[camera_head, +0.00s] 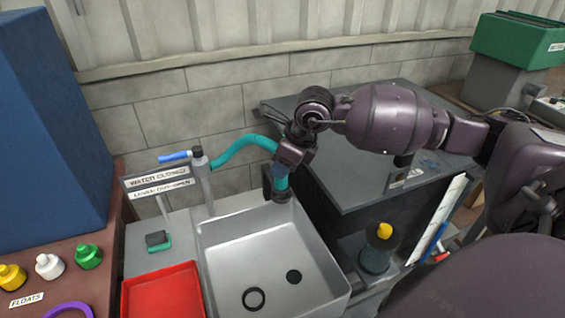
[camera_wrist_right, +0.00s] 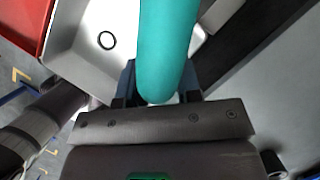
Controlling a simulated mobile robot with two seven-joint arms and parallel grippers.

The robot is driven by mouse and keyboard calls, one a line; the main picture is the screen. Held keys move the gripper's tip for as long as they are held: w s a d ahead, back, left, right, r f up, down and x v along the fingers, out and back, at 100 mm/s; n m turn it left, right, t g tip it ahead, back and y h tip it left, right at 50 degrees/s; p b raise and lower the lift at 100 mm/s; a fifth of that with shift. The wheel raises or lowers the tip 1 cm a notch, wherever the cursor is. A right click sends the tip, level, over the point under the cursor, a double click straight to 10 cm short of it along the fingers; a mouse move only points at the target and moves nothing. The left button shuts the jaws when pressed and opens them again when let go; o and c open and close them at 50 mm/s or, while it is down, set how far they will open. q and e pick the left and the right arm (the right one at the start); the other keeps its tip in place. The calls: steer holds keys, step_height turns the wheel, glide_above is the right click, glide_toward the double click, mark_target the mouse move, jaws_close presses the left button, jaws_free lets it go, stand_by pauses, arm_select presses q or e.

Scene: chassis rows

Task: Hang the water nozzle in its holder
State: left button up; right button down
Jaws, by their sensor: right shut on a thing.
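The water nozzle is the end of a teal hose (camera_head: 241,148) that arches from a grey tap post (camera_head: 203,180). My right gripper (camera_head: 281,176) is shut on the teal part, at the back right corner of the sink. A dark nozzle end (camera_head: 283,196) shows below the fingers, over the sink's rim. In the right wrist view the teal piece (camera_wrist_right: 167,45) fills the space between the two blue fingers (camera_wrist_right: 158,84). A dark upright piece beside the gripper may be the holder, but the arm and hose partly hide it, and I cannot tell if they touch. My left gripper is not in view.
The grey sink (camera_head: 222,236) has a black ring (camera_head: 254,299) on its floor. A blue lever (camera_head: 175,155) sits on the tap post above a water sign (camera_head: 157,180). A red tray (camera_head: 163,291) is left of the sink; a dark bench (camera_head: 372,184) stands right.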

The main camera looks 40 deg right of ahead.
steer(key=shift+f+b, duration=0.3)
steer(key=shift+f, duration=0.3)
steer(key=c, duration=0.7)
jaws_free()
steer(key=v, duration=1.1)
steer(key=shift+w+p, duration=0.1)
steer(key=shift+p, duration=0.3)
